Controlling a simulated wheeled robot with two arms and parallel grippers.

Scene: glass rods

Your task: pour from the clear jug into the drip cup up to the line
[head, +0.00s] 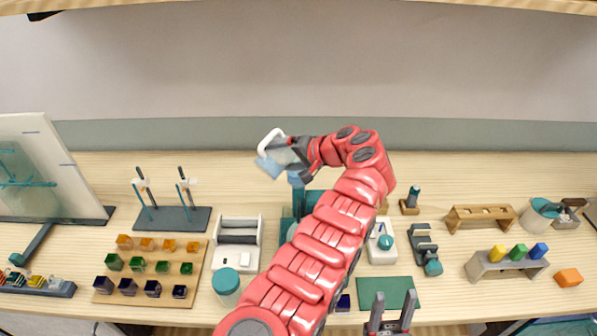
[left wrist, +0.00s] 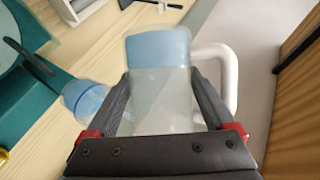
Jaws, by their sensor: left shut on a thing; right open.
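The clear jug (head: 281,153) with a white handle is held in the air by my left gripper (head: 307,150), at the back middle of the table. It looks tilted, with pale blue liquid at its lower left end. In the left wrist view the jug (left wrist: 162,95) sits between the two fingers of my left gripper (left wrist: 165,115), its blue end away from the palm. A small clear cup with blue in it (left wrist: 86,100), probably the drip cup, stands beside a teal base. Its line cannot be made out. My right gripper (head: 392,308) is open and empty at the front edge.
A teal stand (head: 296,181) is partly hidden behind my red arm. A lidded jar (head: 227,284), a white holder (head: 238,236) and a block board (head: 205,262) are left of it. A green mat (head: 398,290) lies to the right.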

